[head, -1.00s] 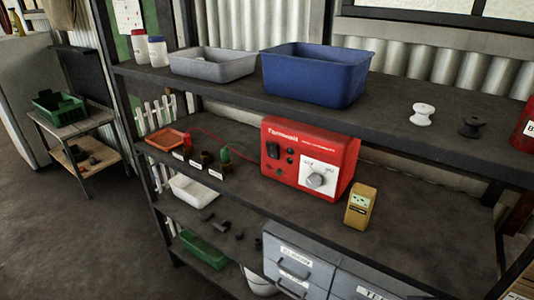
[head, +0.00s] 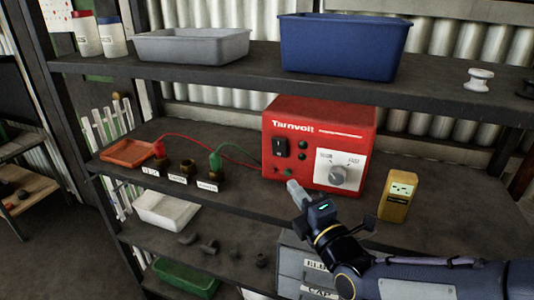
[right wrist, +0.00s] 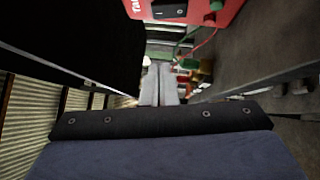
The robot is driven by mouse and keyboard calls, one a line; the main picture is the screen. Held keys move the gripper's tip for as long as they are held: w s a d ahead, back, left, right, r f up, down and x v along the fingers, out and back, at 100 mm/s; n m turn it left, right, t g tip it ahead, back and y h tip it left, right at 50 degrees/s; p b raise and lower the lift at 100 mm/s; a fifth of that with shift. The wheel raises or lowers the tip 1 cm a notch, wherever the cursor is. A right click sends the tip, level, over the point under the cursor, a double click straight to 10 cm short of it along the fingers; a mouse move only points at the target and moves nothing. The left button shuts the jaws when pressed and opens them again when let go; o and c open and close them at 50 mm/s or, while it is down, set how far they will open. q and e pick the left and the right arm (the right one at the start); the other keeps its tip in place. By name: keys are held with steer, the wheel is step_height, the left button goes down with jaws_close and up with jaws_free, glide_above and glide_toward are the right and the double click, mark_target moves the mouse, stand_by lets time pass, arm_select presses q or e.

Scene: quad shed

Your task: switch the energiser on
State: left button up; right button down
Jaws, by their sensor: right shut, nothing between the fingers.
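The red energiser (head: 312,150) stands on the middle shelf. Its front has a black rocker switch (head: 280,149) at the left, small round indicators, and a grey knob (head: 338,174) on a white panel. Which way the rocker is set is too small to tell. My right gripper (head: 293,188) is shut and empty, in front of the energiser's lower left front, below the rocker and apart from it as far as I can see. In the right wrist view the shut fingers (right wrist: 158,84) show, with the energiser (right wrist: 205,8) at the top edge. My left gripper is out of view.
A yellow meter (head: 398,196) stands right of the energiser. Red and green leads run left to labelled posts (head: 180,171) near an orange tray (head: 129,153). Above, the upper shelf (head: 220,73) holds a blue bin (head: 340,48) and a grey tray (head: 190,46). Grey drawers (head: 300,262) sit below.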

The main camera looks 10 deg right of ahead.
steer(key=shift+d+r, duration=0.1)
glide_toward(273, 141)
steer(key=w+a, duration=0.2)
steer(key=a, duration=0.1)
steer(key=shift+w+d+r+p, duration=0.15)
steer(key=shift+w+d, duration=0.15)
steer(key=shift+w, duration=0.3)
steer(key=shift+w+d+r+p, duration=0.1)
steer(key=shift+w+d+p, duration=0.1)
steer(key=shift+w+d, duration=0.3)
steer(key=shift+w+d+r+p, duration=0.1)
steer(key=shift+w+d+p, duration=0.05)
steer(key=shift+w, duration=0.55)
